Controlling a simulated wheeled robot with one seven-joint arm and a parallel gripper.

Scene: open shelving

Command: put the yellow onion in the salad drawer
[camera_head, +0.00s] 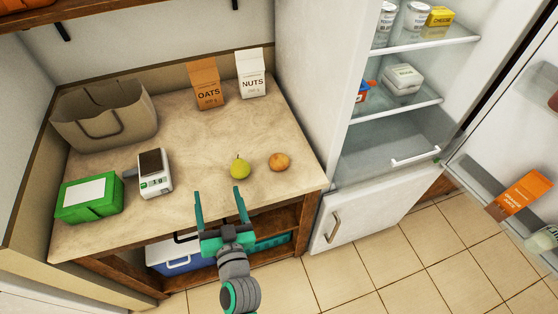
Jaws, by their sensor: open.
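The yellow onion (279,162), small, round and golden brown, rests on the counter (210,145) near its right front edge. My gripper (219,190) is open and empty at the counter's front edge, to the left of the onion and nearer to me, apart from it. The fridge (415,90) stands open at the right. The salad drawer (385,155) is the clear bin with a white handle (415,156) at the bottom of the fridge's open compartment. I cannot tell how far it is pulled out.
A green pear (240,167) sits just left of the onion. A scale (154,174), green box (90,198), bag (105,112), oats (207,84) and nuts (251,75) packets stand on the counter. The fridge door (515,150) stands open at the right. The tiled floor (400,250) is clear.

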